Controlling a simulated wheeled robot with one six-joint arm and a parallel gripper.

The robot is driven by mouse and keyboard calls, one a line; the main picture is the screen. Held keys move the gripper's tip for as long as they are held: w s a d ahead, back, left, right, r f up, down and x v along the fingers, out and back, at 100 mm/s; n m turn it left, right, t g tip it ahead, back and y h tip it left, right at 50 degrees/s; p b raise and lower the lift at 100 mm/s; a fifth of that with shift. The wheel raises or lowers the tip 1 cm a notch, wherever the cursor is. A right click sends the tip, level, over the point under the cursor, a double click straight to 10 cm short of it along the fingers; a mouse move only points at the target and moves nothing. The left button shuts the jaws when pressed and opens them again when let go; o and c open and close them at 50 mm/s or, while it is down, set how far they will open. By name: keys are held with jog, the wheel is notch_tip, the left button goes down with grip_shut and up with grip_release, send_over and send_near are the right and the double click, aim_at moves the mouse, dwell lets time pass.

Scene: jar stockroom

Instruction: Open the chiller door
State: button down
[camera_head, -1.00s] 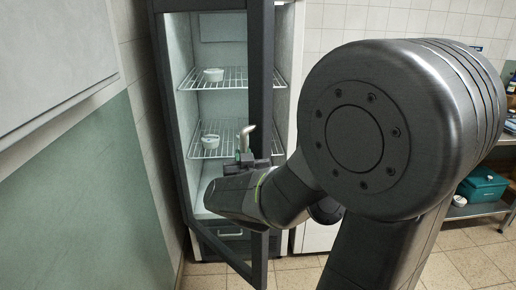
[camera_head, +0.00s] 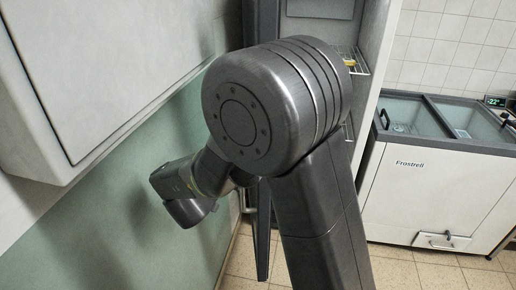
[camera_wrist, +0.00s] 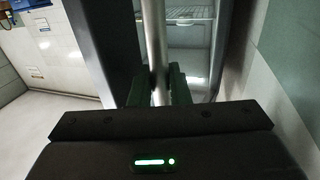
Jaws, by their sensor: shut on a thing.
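The chiller (camera_head: 378,65) stands behind my arm in the head view, with part of its pale inside and a wire shelf showing. Its dark-framed door (camera_head: 262,235) stands wide open and is seen nearly edge-on, left of the opening. My arm covers much of the door and the chiller. In the wrist view my gripper (camera_wrist: 160,88) is shut on the upright metal door handle (camera_wrist: 157,50), one finger on each side. In the head view my wrist is left of the door edge, and my fingertips cannot be made out.
A tiled and green wall (camera_head: 130,200) is close on the left, with a pale cabinet (camera_head: 100,70) jutting out above. A white chest freezer (camera_head: 425,190) stands to the right. Bare tiled floor (camera_head: 400,270) shows at the lower right.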

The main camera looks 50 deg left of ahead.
jog(key=shift+s+a+r+h, duration=0.2)
jog(key=shift+s+a+h, duration=0.1)
jog(key=shift+s+a, duration=0.35)
jog(key=shift+w, duration=0.1)
jog(key=c, duration=1.8)
grip_release()
jog(key=o, duration=0.4)
jog(key=shift+w+a+f, duration=0.1)
jog(key=shift+w, duration=0.05)
jog(key=shift+c, duration=0.2)
jog(key=b+v, duration=0.1)
jog(key=v, duration=1.3)
jog(key=shift+b, duration=0.4)
jog(key=shift+w+f, duration=0.15)
jog(key=shift+w, duration=0.05)
